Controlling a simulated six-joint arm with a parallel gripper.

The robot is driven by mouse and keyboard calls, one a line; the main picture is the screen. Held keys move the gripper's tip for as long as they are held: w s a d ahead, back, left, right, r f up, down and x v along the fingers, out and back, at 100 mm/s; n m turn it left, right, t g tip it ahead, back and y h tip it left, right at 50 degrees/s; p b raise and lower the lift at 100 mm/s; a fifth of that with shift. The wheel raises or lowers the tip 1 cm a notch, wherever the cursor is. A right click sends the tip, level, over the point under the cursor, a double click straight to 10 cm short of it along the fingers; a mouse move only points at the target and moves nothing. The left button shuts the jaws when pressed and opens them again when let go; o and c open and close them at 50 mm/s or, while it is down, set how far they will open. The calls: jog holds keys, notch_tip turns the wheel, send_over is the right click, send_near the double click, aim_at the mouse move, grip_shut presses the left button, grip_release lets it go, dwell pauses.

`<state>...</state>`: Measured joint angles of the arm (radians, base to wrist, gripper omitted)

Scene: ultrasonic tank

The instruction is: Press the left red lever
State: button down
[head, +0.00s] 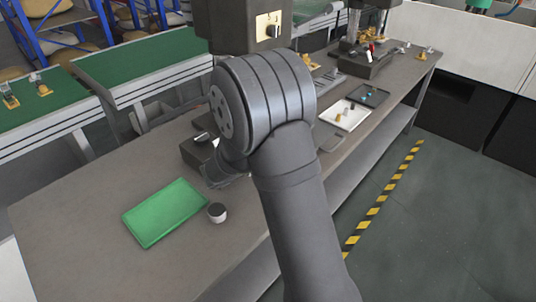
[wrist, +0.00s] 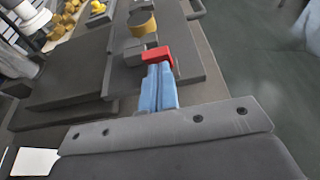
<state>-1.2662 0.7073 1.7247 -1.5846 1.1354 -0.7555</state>
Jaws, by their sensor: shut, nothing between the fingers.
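A red lever (wrist: 158,54) shows in the wrist view, on a dark grey machine base (wrist: 195,65). My gripper (wrist: 160,68) has blue fingers, shut together and empty, with their tips at the near side of the red lever. I cannot tell whether they touch it. In the head view my arm hides the gripper and most of the near machine (head: 240,18). A small red part (head: 368,50) shows on the farther machine at the upper right of the head view.
A green mat (head: 165,212) and a small dark-and-white round piece (head: 217,212) lie on the near bench. A white tray (head: 356,114) and dark tray (head: 368,94) with small parts lie to the right. A brass cylinder (wrist: 142,24) stands beyond the lever.

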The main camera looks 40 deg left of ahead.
jog(key=shift+w+r+g, duration=0.2)
jog(key=shift+r+g, duration=0.1)
jog(key=shift+g, duration=0.2)
jog(key=w+g, duration=0.1)
jog(key=g, duration=0.1)
jog(key=w+r+g, duration=0.1)
jog(key=g, duration=0.1)
jog(key=w+r+g, duration=0.1)
jog(key=g, duration=0.1)
jog(key=shift+w+r, duration=0.15)
jog(key=shift+w, duration=0.1)
jog(key=shift+s, duration=0.15)
jog(key=shift+r, duration=0.75)
